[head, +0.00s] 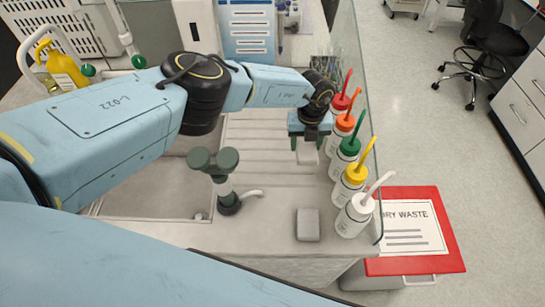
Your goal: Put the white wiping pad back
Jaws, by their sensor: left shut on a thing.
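My left gripper (307,148) reaches in from the left over the ribbed draining board and points down. It is shut on the white wiping pad (307,157), a small pale block between its dark green fingers. The fingers and wrist hide the upper part of the pad. I cannot tell whether the pad touches the board below it. My right gripper is not in view.
A grey block (308,225) lies at the bench's near edge. Wash bottles with coloured caps (350,185) line the right side by a clear screen. A tap (228,185) stands beside the sink (150,190). A red-lidded dry waste bin (435,258) stands at right.

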